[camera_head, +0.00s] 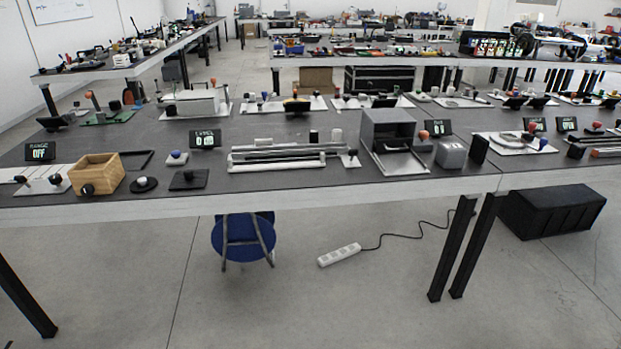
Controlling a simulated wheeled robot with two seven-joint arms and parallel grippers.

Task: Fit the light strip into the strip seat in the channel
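A pale long fixture (275,165) with several parallel bars lies near the front edge of the table, left of the grey open-fronted box. It looks like the channel. A thin pale bar (290,148) runs along its top side. I cannot tell whether that bar is the light strip, or make out the strip seat at this size. Neither of my grippers shows in the head view.
The grey box (388,130) with its drawer-like tray stands to the right. A wooden box (97,172) and black pads (188,179) lie to the left. A blue stool (243,238) and power strip (339,254) are below the table.

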